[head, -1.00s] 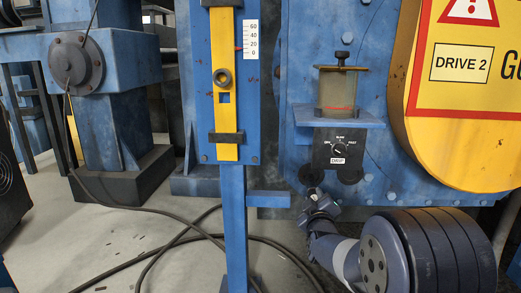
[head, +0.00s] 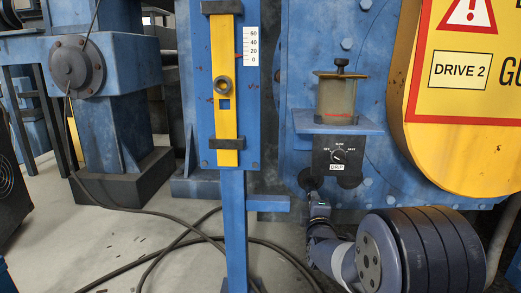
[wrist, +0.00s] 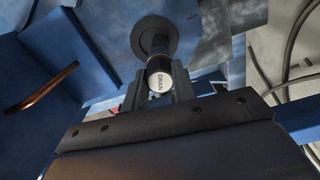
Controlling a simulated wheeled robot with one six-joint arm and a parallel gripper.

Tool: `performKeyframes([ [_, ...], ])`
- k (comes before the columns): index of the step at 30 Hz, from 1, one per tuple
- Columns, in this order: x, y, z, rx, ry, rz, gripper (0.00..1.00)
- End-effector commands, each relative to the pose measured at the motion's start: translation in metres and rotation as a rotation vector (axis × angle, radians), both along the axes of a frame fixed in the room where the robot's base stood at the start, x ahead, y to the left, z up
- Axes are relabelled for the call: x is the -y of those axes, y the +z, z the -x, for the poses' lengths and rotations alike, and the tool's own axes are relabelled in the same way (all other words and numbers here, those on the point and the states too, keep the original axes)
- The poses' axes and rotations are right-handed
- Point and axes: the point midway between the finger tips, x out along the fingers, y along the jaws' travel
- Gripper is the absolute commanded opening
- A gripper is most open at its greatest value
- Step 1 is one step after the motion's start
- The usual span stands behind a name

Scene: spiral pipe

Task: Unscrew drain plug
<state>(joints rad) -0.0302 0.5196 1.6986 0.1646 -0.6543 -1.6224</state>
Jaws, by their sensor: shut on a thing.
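In the head view my gripper (head: 316,196) is just below the left dark disc (head: 307,179) under the "DRIP" control box. The plug itself is too small or hidden to make out there.
The control box with a knob (head: 337,157) hangs under a blue shelf (head: 360,128) bearing a sight glass (head: 336,96). A blue post (head: 234,220) stands left of my arm. A copper pipe (wrist: 41,88) shows at left in the wrist view. Cables (head: 180,220) lie on the floor.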

Motion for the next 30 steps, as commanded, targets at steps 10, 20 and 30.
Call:
performKeyframes([
  [10, -0.0002, 0.0007, 0.0003, -0.029, 0.0, 0.404, 0.0],
  [20, -0.0001, 0.0012, 0.0006, -0.055, 0.0, 0.789, 0.0],
  [30, -0.0002, 0.0009, 0.0007, -0.084, 0.0, 1.186, 0.0],
])
